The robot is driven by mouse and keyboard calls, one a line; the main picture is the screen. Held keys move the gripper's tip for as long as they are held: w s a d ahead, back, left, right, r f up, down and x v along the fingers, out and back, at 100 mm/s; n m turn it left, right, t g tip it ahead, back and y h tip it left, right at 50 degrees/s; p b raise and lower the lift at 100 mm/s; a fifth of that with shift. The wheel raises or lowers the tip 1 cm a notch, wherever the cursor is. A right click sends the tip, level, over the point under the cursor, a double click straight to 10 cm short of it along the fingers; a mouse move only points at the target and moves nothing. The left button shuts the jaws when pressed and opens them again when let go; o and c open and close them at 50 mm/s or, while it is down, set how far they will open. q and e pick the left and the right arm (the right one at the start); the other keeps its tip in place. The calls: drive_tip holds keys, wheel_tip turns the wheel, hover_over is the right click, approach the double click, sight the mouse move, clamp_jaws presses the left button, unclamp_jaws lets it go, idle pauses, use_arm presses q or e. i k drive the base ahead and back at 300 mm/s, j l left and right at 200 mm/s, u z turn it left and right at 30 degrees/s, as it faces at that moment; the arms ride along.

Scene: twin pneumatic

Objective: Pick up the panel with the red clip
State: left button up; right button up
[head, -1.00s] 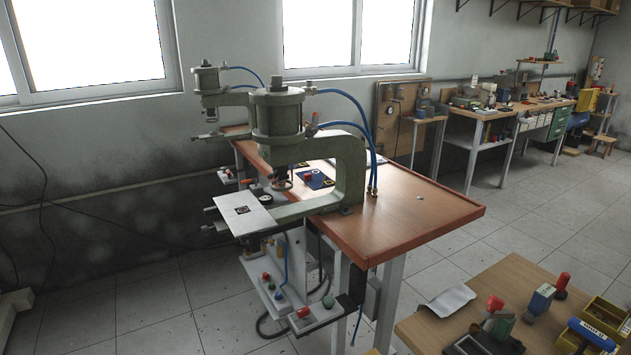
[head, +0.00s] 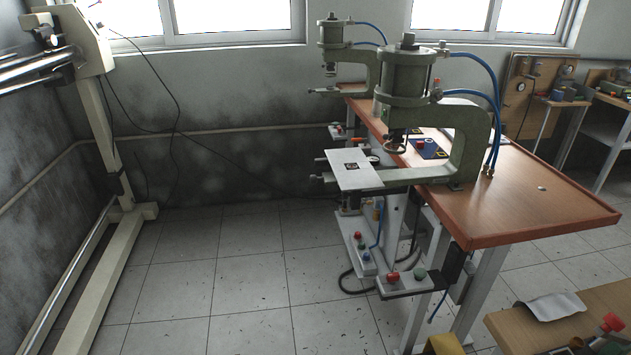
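A dark blue panel (head: 431,152) lies on the brown workbench (head: 540,205), behind the front press. A small red piece (head: 421,145), which looks like the red clip, sits on it. The frame of the front green press (head: 470,150) stands close beside the panel and partly hides that area. Neither of my grippers is in view.
A second press (head: 340,62) stands behind the first. A white plate (head: 352,170) juts out at the front press. A wooden table (head: 560,325) is at the lower right. A cream metal frame (head: 100,120) stands at the left. The tiled floor (head: 250,285) between is open.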

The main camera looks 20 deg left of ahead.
sight(427, 147)
drive_tip(key=i+j+u, duration=0.45)
drive_tip(key=j, duration=0.15)
drive_tip(key=i+j+u, duration=0.4)
drive_tip(key=i, duration=0.2)
drive_tip(key=i+j+u, duration=0.3)
drive_tip(key=i+u, duration=0.15)
drive_tip(key=i, duration=0.15)
drive_tip(key=i+z, duration=0.3)
drive_tip(key=i+j+z, duration=0.15)
drive_tip(key=i+z, duration=0.15)
drive_tip(key=i, duration=0.2)
drive_tip(key=i+j+z, duration=0.3)
drive_tip(key=i+l, duration=0.05)
drive_tip(key=i, duration=0.05)
